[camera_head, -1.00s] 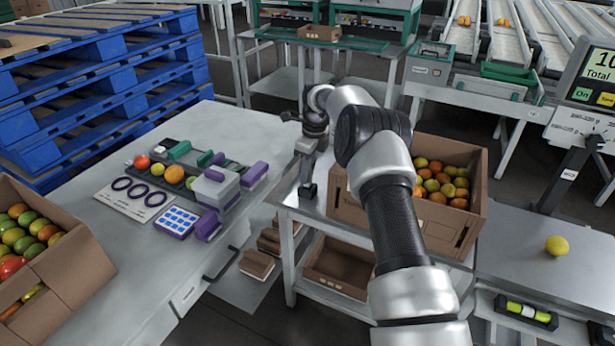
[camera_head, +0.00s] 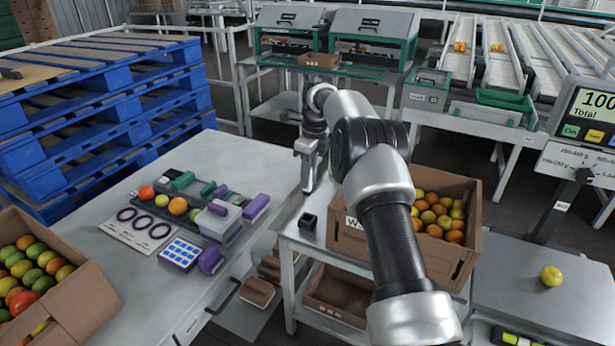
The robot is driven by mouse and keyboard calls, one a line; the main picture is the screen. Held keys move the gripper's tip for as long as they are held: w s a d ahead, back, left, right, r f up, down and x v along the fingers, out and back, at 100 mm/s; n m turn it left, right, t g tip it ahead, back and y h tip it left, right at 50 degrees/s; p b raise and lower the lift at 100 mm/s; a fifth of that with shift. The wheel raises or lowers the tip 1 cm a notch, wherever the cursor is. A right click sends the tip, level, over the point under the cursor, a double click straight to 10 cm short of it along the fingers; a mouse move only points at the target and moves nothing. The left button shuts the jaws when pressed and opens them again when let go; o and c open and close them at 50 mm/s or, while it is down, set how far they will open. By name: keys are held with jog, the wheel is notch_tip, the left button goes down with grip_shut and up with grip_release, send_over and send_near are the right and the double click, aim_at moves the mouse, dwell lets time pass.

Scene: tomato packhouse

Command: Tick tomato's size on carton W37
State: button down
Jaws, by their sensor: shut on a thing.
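The carton (camera_head: 345,240) is an open brown box full of red, orange and yellow-green tomatoes on a metal stand. A white label with a "W" shows on its front; my arm hides the rest. My gripper (camera_head: 308,172) is left of the carton, above the stand's left end. It is shut on a slim dark marker (camera_head: 307,187) that points down. A small black holder (camera_head: 308,220) stands below it on the stand. A single yellow tomato (camera_head: 551,276) sits on the scale plate at the right. A card with dark size rings (camera_head: 143,228) lies on the left bench.
The left bench (camera_head: 250,160) holds a tray of tomatoes and stamps, a blue-white pad (camera_head: 181,253) and purple-handled blocks. Another tomato carton (camera_head: 75,262) is at far left. The scale display (camera_head: 590,115) stands at the right. Blue pallets (camera_head: 110,95) are behind.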

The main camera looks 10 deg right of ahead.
jog(key=shift+r+p, duration=1.25)
jog(key=shift+r, duration=0.1)
